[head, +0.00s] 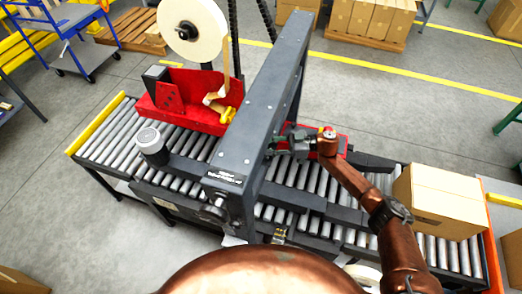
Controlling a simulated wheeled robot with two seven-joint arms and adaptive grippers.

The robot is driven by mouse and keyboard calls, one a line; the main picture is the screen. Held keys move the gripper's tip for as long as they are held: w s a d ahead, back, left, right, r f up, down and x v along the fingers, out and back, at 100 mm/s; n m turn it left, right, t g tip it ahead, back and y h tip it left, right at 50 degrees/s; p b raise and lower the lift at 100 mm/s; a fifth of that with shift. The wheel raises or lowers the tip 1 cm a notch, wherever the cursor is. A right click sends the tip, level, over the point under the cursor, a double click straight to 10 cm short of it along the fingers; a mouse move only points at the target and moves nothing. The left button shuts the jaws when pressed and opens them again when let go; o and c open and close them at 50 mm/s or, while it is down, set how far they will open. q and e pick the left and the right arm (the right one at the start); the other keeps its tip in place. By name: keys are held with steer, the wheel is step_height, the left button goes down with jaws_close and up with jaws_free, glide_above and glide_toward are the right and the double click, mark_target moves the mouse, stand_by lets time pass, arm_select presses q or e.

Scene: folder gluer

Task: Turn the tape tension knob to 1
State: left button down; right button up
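A case sealer with a dark grey upright frame (265,105) stands over a roller conveyor. A red tape head (190,105) with a large white tape roll (192,30) sits behind the frame on the left. I cannot make out a tape tension knob or its marks for certain. My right arm reaches in from the lower right, and its gripper (288,144) is at the frame's right side, over a second red part (330,137). The fingertips are small and partly lost against the dark frame, so I cannot tell whether they hold anything. My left gripper is not in view.
A cardboard box (438,200) stands on the rollers at the right. A grey round-topped cylinder (150,143) stands at the conveyor's left side. A blue cart (75,40) and stacked boxes (372,17) are at the back.

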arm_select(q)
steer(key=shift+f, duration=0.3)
arm_select(e)
steer(key=o, duration=1.1)
steer(key=shift+o, duration=0.2)
steer(key=w+d, duration=0.1)
steer(key=d, duration=1.1)
steer(key=shift+f, duration=0.1)
